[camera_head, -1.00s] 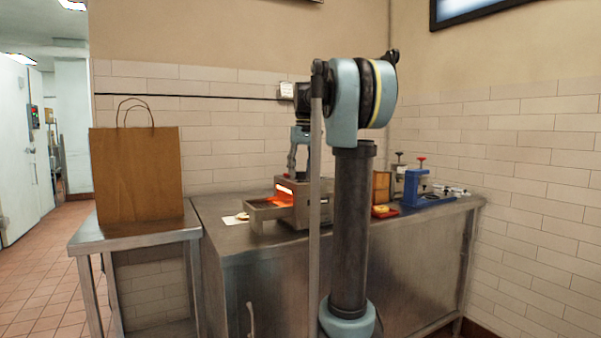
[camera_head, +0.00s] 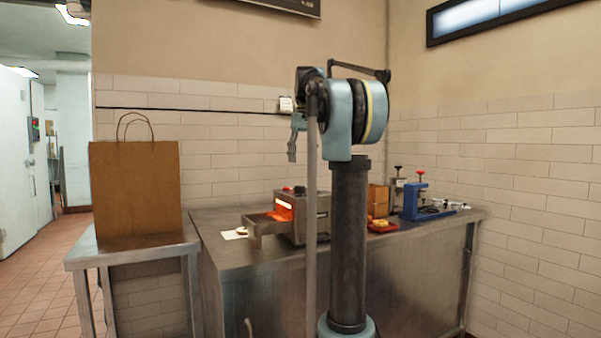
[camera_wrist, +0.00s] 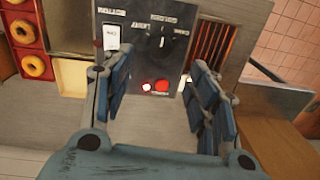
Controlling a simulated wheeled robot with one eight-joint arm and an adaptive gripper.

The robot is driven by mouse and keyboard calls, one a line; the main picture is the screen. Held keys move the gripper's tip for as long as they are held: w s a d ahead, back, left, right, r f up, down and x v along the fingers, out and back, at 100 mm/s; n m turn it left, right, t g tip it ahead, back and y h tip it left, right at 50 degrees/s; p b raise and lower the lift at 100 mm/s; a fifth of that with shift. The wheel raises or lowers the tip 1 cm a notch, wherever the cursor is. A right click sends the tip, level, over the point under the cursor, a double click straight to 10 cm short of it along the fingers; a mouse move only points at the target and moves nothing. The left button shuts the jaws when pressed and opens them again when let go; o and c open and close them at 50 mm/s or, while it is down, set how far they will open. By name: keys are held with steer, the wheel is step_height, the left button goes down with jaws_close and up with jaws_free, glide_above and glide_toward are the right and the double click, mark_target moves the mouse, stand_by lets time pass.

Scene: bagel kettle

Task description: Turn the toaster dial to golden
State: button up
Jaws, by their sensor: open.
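The toaster (camera_head: 318,215) is a steel box on the steel counter, with an orange glow in its opening. In the wrist view its dark control panel (camera_wrist: 142,62) carries a round black dial (camera_wrist: 159,43) with small labels around it. I cannot read the labels or the dial's setting for sure. A red button (camera_wrist: 162,86) and a lit lamp (camera_wrist: 146,87) sit below the dial. My gripper (camera_wrist: 158,62) is open and empty, its fingers either side of the panel in the picture, apart from the dial. In the head view my gripper (camera_head: 293,148) hangs above the toaster.
A red tray (camera_wrist: 28,50) with bagels lies left of the toaster in the wrist view. A blue press-like device (camera_head: 414,202) stands at the counter's right. A paper bag (camera_head: 136,192) stands on the left side table. The counter's front strip is clear.

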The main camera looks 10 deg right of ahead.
steer(key=shift+r, duration=1.05)
steer(key=s+f+m, duration=0.1)
steer(key=s+f, duration=1)
steer(key=f, duration=0.4)
steer(key=s+f+t, duration=0.1)
steer(key=s+f, duration=1.1)
steer(key=f, duration=0.4)
steer(key=s+f+m+t, duration=0.1)
steer(key=s+f, duration=1.1)
steer(key=f, duration=0.4)
steer(key=shift+a+m+h, duration=0.3)
steer(key=shift+a+h, duration=0.1)
steer(key=shift+a, duration=0.05)
steer(key=shift+f, duration=0.1)
steer(key=shift+w+f, duration=0.2)
steer(key=shift+w, duration=0.25)
